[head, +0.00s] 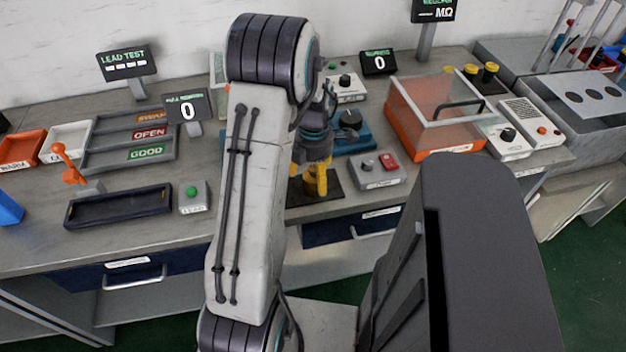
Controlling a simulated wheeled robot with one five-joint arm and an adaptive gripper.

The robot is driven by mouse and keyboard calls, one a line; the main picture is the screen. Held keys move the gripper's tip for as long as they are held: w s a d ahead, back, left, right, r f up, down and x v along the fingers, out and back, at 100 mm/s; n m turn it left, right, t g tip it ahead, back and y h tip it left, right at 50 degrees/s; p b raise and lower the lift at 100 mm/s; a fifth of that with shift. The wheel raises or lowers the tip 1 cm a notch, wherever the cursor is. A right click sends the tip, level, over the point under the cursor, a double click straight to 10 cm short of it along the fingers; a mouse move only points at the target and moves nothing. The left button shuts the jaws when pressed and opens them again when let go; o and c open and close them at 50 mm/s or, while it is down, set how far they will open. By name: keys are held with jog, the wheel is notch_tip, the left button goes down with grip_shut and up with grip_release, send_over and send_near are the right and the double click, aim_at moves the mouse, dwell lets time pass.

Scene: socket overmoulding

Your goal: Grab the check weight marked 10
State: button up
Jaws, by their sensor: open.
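My gripper (310,185) hangs down over a small dark mat (331,191) on the bench, just right of my arm link. Its yellow fingers are open. A darker yellow, brass-like piece seems to stand between or just behind the fingers; I cannot tell if it is a check weight or if the fingers touch it. No mark 10 can be read anywhere in the head view. My arm hides the bench to the left of the gripper.
A grey box with a red button (378,171) stands right of the gripper, with a blue device (352,137) behind it. An orange clear-lidded box (435,118) is farther right. A dark tray (118,207) and a green-button box (193,197) lie left of my arm.

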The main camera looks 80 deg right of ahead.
jog(key=shift+f, duration=0.8)
jog(key=shift+c, duration=0.2)
jog(key=shift+r, duration=0.1)
jog(key=c, duration=1.3)
